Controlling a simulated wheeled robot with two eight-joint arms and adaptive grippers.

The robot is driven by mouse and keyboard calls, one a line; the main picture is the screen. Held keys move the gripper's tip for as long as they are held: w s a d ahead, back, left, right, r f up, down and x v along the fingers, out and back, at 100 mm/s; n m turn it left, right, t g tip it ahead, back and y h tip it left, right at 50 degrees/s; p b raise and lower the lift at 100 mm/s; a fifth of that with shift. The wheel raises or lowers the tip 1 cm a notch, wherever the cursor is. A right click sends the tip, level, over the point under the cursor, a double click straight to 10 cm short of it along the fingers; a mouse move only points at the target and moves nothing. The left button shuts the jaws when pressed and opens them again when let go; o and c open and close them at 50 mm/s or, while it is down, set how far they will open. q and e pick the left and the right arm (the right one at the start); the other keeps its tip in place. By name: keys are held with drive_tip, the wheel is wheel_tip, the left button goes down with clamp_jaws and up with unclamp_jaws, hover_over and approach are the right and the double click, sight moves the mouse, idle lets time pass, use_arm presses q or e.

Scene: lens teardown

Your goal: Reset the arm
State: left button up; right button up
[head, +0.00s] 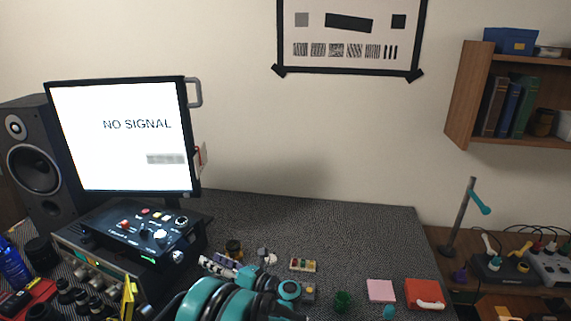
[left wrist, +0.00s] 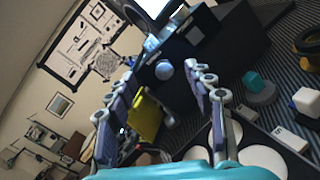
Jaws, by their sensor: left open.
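My left arm, with teal and black links (head: 215,300), comes up at the bottom middle of the head view. A yellow piece (left wrist: 146,117) shows behind the left finger there, and the yellow piece (head: 128,298) also shows in the head view. My right gripper is not in view.
A monitor reading "NO SIGNAL" (head: 120,145) and a speaker (head: 38,165) stand at the left. The control box (head: 145,232) is close to my left gripper. The mat's back middle is clear.

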use_arm(q)
drive_tip(key=w+d+r+m+t+h, duration=0.2)
drive_tip(key=r+m+t, duration=0.35)
drive_tip(key=r, duration=0.25)
drive_tip(key=w+d+r+m+t+h, duration=0.2)
drive_tip(key=r+m+t, duration=0.35)
drive_tip(key=r, duration=0.35)
drive_tip(key=s+d+r+m+t+h, duration=0.25)
drive_tip(key=d+r+m+h, duration=0.4)
drive_tip(key=m+h, duration=0.65)
drive_tip(key=s+a+f+m+g, duration=0.1)
drive_tip(key=s+f+m+g, duration=1.2)
drive_tip(key=s+f+m, duration=0.6)
drive_tip(key=s+f, duration=0.5)
drive_tip(key=s, duration=0.4)
drive_tip(key=shift+a, duration=0.2)
drive_tip(key=shift+s+f, duration=0.1)
